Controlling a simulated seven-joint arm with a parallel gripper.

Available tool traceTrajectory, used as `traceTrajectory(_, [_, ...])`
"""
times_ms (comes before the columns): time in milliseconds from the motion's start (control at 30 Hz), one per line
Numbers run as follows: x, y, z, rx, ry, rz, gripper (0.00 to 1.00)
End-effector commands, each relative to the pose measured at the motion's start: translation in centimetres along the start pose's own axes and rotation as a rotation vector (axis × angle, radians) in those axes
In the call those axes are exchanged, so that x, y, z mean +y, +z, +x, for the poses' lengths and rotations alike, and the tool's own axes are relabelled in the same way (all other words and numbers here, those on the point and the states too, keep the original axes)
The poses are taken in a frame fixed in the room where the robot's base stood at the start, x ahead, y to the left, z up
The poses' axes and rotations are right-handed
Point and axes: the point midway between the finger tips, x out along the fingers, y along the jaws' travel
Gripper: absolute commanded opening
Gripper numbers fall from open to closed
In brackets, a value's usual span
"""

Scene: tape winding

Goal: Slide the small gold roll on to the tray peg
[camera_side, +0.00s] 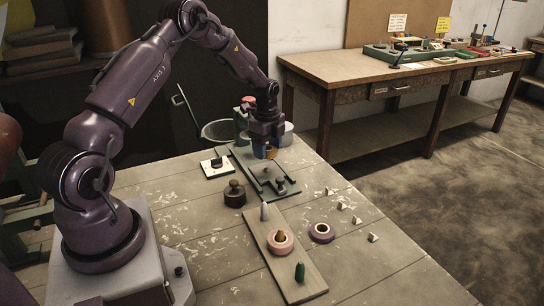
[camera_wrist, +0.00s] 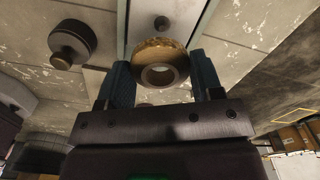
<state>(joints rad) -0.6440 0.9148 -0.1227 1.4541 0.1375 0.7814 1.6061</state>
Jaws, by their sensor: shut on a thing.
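My gripper (camera_side: 268,148) is shut on the small gold roll (camera_wrist: 161,66), in the air over the far part of the tray (camera_side: 243,156). In the wrist view my gripper (camera_wrist: 160,80) has its two blue fingers at the roll's sides, and the roll's open hole shows. In the side view the gold roll (camera_side: 271,153) is small and partly hidden by the fingers. A short grey peg (camera_side: 267,169) stands on the tray, apart from the roll. A dark round peg top (camera_wrist: 162,22) shows beyond the roll in the wrist view.
A black weight (camera_side: 234,194) stands left of the tray. A dark clamp-like block (camera_side: 281,186) sits at the tray's near end. A wooden board (camera_side: 255,235) holds a pink roll (camera_side: 280,242) and upright pegs.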

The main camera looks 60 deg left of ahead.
Motion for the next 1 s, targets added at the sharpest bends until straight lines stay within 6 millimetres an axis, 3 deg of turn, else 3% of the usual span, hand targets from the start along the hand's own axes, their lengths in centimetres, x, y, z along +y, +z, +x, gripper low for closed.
traceTrajectory(333, [-0.4, 0.8, 1.0, -0.001, 0.0, -0.019, 0.37])
traceTrajectory(700, [-0.4, 0.8, 3.6, -0.001, 0.002, -0.019, 0.37])
traceTrajectory(1000, [-0.4, 0.7, 4.0, -0.001, -0.001, -0.018, 0.37])
